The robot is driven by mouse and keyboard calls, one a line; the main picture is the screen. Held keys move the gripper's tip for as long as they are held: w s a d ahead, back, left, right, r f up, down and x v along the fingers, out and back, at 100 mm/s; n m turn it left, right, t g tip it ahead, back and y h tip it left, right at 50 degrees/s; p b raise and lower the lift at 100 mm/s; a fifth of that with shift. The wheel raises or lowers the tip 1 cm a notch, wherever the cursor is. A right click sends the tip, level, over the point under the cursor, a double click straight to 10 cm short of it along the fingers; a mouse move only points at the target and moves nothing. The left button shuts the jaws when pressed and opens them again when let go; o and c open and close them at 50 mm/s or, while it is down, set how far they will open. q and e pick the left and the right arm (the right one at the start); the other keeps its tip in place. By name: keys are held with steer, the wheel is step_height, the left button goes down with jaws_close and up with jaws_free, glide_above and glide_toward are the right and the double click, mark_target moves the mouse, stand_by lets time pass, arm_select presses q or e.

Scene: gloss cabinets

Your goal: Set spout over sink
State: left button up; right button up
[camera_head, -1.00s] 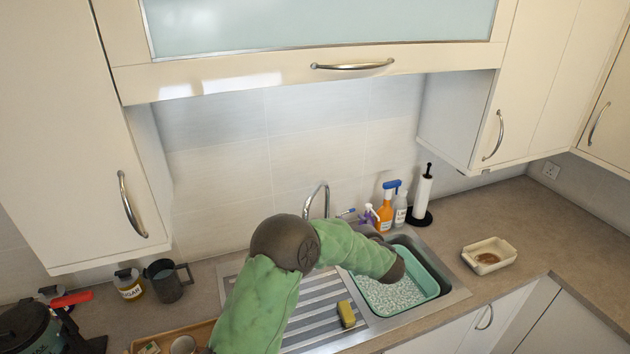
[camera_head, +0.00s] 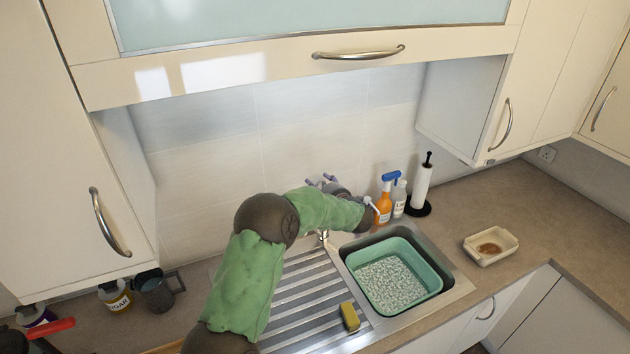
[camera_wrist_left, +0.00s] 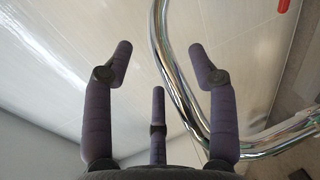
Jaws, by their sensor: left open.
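The chrome tap's base (camera_head: 323,236) shows behind the sink, between drainer and bowl. My left arm hides most of the spout in the head view. The steel sink (camera_head: 458,282) holds a green basin (camera_head: 438,268) with a speckled bottom. My left gripper (camera_head: 328,181) is raised against the tiled wall above the tap, its fingers partly hidden. In the left wrist view the gripper (camera_wrist_left: 160,50) is open and empty, fingers spread. My right gripper is out of view.
Spray bottles (camera_head: 384,203) and a paper-towel holder (camera_head: 422,185) stand right of the tap. A yellow sponge (camera_head: 350,317) lies on the drainer's edge. A soap-dish-like tray (camera_head: 490,246) sits on the right worktop. Wall cabinets (camera_head: 463,105) overhang the worktop.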

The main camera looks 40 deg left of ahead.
mark_target(317, 183)
arm_select(q)
steer(key=shift+x, duration=1.75)
steer(key=shift+d+r, duration=0.1)
jaws_close()
